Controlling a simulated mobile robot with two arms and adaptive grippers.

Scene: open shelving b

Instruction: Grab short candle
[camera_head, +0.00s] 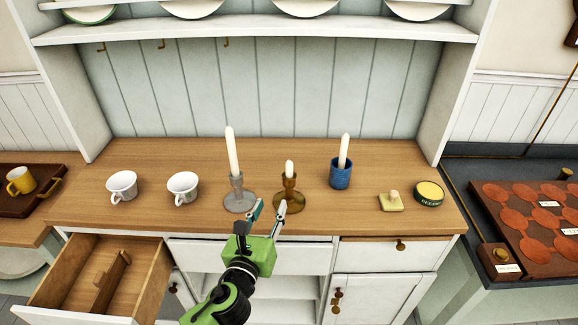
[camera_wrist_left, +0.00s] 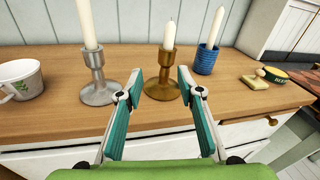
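The short candle (camera_head: 290,168) stands upright in a brass holder (camera_head: 288,198) on the wooden counter; in the left wrist view the candle (camera_wrist_left: 169,36) is in the upper middle, above its holder (camera_wrist_left: 163,88). My left gripper (camera_head: 268,208) is in front of the brass holder, with its fingers apart and nothing between them. In the left wrist view its fingertips (camera_wrist_left: 161,82) point toward the holder, lower than the candle. My right gripper is not in view.
A silver holder (camera_head: 240,200) with a tall candle (camera_head: 232,152) stands close left. A blue cup (camera_head: 340,175) with another tall candle stands right. Two cups (camera_head: 122,186) are farther left. A drawer (camera_head: 104,280) is open at lower left. A shelf (camera_head: 270,28) runs above.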

